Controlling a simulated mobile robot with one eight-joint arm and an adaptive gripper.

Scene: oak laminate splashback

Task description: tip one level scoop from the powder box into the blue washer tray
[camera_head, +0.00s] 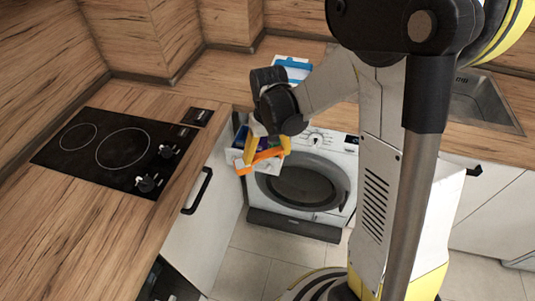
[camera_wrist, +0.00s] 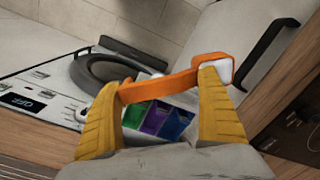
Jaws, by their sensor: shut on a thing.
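My gripper (camera_head: 267,147) is shut on an orange scoop (camera_head: 258,160), just above the washer's pulled-out drawer. In the wrist view the scoop (camera_wrist: 158,86) lies across both yellow fingers (camera_wrist: 162,82); its bowl end is at the right finger, with white showing in it. The drawer has a green tray (camera_wrist: 137,113), a purple tray (camera_wrist: 157,118) and a blue tray (camera_wrist: 177,124), left to right in the wrist view. They show below the scoop's handle, between the fingers. The scoop's bowl is off to the right of the blue tray. The powder box (camera_head: 292,68), blue and white, stands on the back counter.
The white washer (camera_head: 318,145) sits under the counter with its round door closed. A black hob (camera_head: 118,150) is on the left counter, above a cabinet with a black handle (camera_head: 197,190). A sink (camera_head: 475,103) is at the right. Tiled floor lies in front.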

